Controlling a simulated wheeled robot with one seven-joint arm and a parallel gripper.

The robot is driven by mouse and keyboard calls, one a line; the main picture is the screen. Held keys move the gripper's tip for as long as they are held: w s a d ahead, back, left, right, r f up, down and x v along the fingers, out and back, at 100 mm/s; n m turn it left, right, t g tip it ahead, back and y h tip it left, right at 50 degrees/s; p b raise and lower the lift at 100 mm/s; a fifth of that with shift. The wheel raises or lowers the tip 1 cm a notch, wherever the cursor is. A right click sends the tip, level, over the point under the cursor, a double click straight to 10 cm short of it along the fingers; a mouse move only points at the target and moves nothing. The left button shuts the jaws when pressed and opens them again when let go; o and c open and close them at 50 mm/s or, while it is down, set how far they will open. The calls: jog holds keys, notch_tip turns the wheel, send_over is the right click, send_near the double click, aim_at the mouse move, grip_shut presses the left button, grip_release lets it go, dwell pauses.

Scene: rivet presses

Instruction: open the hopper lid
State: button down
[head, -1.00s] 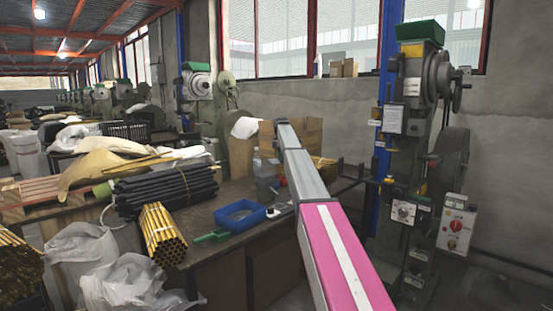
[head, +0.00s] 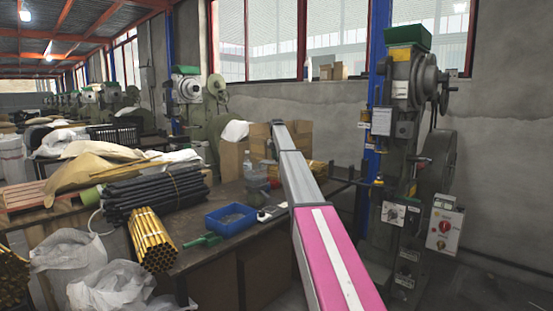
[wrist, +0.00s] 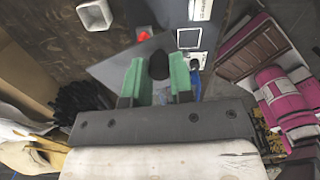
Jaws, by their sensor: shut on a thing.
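In the wrist view my gripper (wrist: 158,80) has two green fingers, one on each side of a round black knob (wrist: 159,66), and it is shut on this knob. A flat dark grey plate (wrist: 115,70) shows around the knob; whether it is the hopper lid, I cannot tell. In the head view my pink and grey arm reaches away over the bench, and its far end hides the gripper. A green hopper (head: 409,37) tops the near rivet press (head: 402,150) at the right. Another green-topped press (head: 188,88) stands behind the bench.
The bench (head: 200,265) holds a blue tray (head: 230,219), a clear bottle (head: 247,168), black rods (head: 155,195) and yellow tubes (head: 152,240). Cardboard boxes (head: 296,138) stand behind my arm. A control box (head: 444,228) with a red knob hangs on the near press.

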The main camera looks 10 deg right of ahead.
jog(key=shift+w+n, duration=0.7)
jog(key=shift+n, duration=0.1)
jog(key=c, duration=1)
grip_release()
notch_tip(320, 180, up, 11)
jog(key=shift+f, duration=0.1)
